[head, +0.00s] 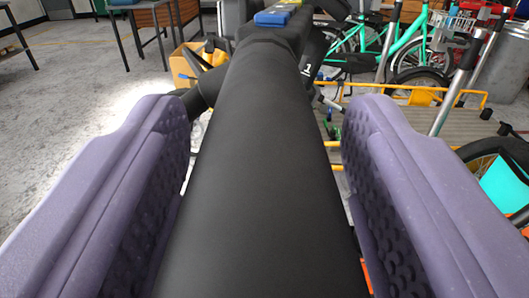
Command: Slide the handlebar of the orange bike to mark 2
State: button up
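A thick black tube (265,170), apparently part of the handlebar, runs from the bottom of the view up to a black clamp-like part (275,42) at the top. A white "1" (306,70) shows on a black part right of the tube's far end. My gripper (268,125) has one purple finger on each side of the tube. Narrow gaps show between the fingers' front ends and the tube, so it looks open around it. Contact lower down is hidden. Orange bits (367,275) show at the lower right. Mark 2 is not visible.
A wooden cargo deck (400,130) with a yellow rail (420,90) lies beyond on the right. A teal bike (385,45) stands behind it. A wheel with a cyan panel (505,185) is at the right edge. Tables (150,25) stand at the back left; grey floor (70,100) is clear.

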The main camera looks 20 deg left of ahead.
jog(key=p+v, duration=0.1)
jog(key=v, duration=0.6)
jog(key=shift+s+d+p, duration=0.15)
jog(key=shift+s+p, duration=0.25)
